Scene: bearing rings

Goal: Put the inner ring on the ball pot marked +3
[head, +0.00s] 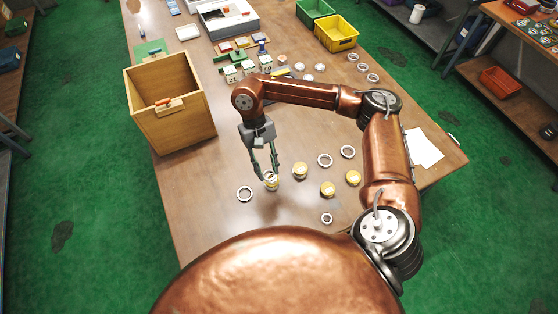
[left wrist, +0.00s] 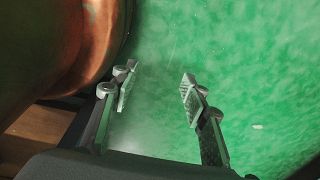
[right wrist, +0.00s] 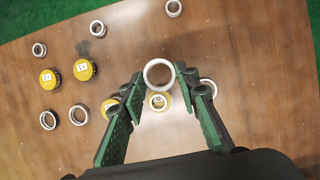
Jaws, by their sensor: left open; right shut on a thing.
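My right gripper (head: 271,170) is shut on a silvery ring (right wrist: 159,74), held between its fingertips. In the head view, the fingers reach down over a yellow-topped ball pot (head: 271,185). In the right wrist view this pot (right wrist: 159,102) shows just below the held ring, partly hidden; its mark is too small to read surely. Whether ring and pot touch I cannot tell. Other yellow-topped pots stand to the right (head: 300,170), (head: 328,189), (head: 353,178); their marks are not clearly readable. My left gripper (left wrist: 158,92) is open and empty over green floor.
Loose rings lie around the pots, one left (head: 245,193), one in front (head: 327,218), two behind (head: 325,160), (head: 347,152). A wooden box (head: 170,105) stands at the left edge. Green blocks (head: 230,73) and a yellow bin (head: 337,33) are farther back.

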